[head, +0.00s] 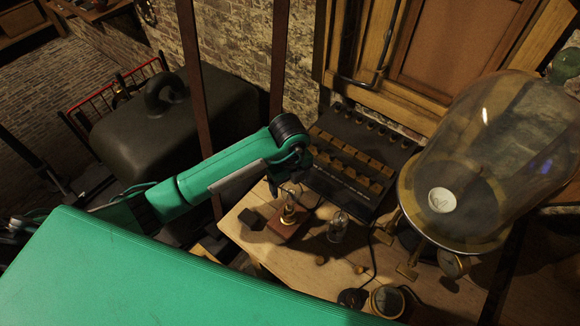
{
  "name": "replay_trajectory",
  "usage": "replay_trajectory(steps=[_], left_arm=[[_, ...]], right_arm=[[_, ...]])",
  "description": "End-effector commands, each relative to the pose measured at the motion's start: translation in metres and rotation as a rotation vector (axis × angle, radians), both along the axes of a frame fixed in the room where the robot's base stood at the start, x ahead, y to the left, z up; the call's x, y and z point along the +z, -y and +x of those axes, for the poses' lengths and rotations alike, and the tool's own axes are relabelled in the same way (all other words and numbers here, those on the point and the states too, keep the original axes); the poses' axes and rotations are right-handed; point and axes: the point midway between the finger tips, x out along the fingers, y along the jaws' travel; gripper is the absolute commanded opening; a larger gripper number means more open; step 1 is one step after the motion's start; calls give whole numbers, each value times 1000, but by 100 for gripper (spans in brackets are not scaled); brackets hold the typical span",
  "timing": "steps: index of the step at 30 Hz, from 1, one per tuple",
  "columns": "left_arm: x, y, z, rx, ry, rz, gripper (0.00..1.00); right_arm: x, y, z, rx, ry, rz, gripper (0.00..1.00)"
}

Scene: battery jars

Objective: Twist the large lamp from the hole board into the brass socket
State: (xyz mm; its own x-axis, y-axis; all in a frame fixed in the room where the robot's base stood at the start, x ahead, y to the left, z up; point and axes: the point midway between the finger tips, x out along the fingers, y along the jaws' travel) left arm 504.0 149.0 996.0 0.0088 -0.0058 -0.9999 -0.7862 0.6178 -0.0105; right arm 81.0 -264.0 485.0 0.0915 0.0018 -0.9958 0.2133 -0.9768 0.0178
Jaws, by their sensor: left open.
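My left gripper (287,188) points down at the end of the green arm, above a small wooden base (287,226). The brass socket (289,213) stands upright on that base, just below the fingers. The gripper is open; I cannot make out anything between its fingers. A clear glass piece with a dark lower part, possibly the large lamp (338,226), stands on the table right of the base, apart from the gripper. I cannot clearly make out the hole board. My right gripper is not in view.
A dark rack with rows of wooden blocks (350,165) stands behind the socket. A dark block (250,218), a round gauge-like item (387,301) and cables lie on the wooden table (300,262).

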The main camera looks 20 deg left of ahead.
Motion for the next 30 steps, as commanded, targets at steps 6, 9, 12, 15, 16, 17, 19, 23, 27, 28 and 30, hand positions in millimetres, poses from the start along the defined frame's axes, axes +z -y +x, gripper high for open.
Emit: replay_trajectory(steps=[6, 9, 12, 15, 16, 17, 19, 23, 27, 28, 30], left_arm=[[-36, 1, -1, 1, -3, -1, 79], [-47, 1, 0, 0, -2, -1, 79], [-54, 1, 0, 0, -1, -2, 79], [-57, 1, 0, -1, 0, -1, 79], [-58, 1, 0, -1, 0, -1, 79], [-58, 1, 0, -1, 0, -1, 79], [-58, 1, 0, -1, 1, -2, 79], [-58, 1, 0, -1, 0, -1, 75], [-58, 1, 0, -1, 0, -1, 48], [-58, 1, 0, -1, 0, -1, 42], [-58, 1, 0, -1, 0, -1, 28]], right_arm=[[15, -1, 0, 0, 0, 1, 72], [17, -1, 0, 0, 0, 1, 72], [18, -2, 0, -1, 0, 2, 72], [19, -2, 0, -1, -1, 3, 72], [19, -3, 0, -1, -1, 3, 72], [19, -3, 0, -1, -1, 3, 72], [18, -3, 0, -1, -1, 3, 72], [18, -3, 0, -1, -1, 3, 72], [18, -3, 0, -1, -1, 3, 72], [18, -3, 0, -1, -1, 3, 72], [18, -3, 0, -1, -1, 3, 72]])
